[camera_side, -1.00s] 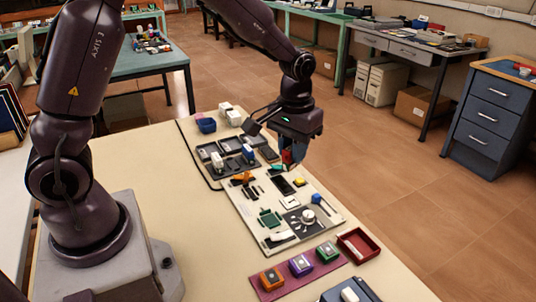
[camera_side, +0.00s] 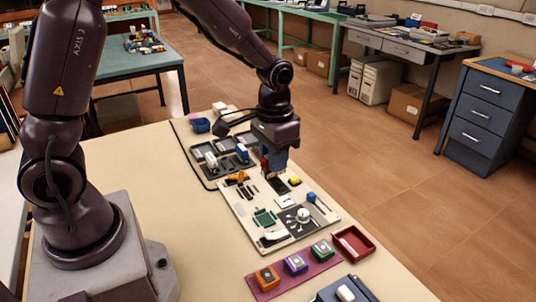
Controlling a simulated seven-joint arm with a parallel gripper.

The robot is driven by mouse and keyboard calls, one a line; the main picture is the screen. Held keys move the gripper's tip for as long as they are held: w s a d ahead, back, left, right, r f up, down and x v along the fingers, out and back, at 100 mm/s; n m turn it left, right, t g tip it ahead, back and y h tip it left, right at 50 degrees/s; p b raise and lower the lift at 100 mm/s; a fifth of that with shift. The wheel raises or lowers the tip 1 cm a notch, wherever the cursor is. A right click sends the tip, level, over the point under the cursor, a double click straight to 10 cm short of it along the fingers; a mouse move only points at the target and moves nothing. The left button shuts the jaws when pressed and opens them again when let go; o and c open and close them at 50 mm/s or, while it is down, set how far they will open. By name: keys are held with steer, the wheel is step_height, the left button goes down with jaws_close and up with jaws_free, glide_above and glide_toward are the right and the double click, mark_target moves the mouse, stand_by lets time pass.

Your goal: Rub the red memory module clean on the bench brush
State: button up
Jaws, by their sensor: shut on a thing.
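My gripper (camera_side: 274,170) points down over the far part of the pale work board (camera_side: 232,205). It is shut on a small red piece, taken as the red memory module (camera_side: 264,162), which shows only as a sliver beside the blue finger area. The fingertips hide most of it. It is low over the board near a dark flat rectangle (camera_side: 281,186); I cannot tell whether it touches anything. I cannot pick out the bench brush for certain. A blue-headed tool (camera_side: 311,197) lies on the board right of the gripper.
A dark compartment tray (camera_side: 212,158) with small parts lies behind left. The bench's left side is clear.

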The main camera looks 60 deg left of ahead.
steer(key=w+a+f+n, duration=0.3)
steer(key=a+n, duration=0.1)
steer(key=a, duration=0.5)
steer(key=w+a+f+n, duration=0.4)
steer(key=a, duration=0.5)
steer(key=w+a+f+n, duration=0.3)
steer(key=w+a+n, duration=0.1)
steer(key=a, duration=0.6)
steer(key=shift+f, duration=0.4)
steer(key=shift+w+a+f+n, duration=0.3)
steer(key=shift+f+n, duration=0.15)
steer(key=shift+f, duration=0.15)
steer(key=shift+w+a+f+n, duration=0.25)
steer(key=shift+f+n, duration=0.25)
steer(key=shift+f, duration=0.1)
steer(key=shift+w+a+f+n, duration=0.3)
steer(key=shift+f+n, duration=0.15)
steer(key=shift+f, duration=0.15)
steer(key=shift+d+f, duration=0.1)
steer(key=shift+f, duration=0.35)
steer(key=shift+d, duration=0.1)
steer(key=shift+d, duration=0.95)
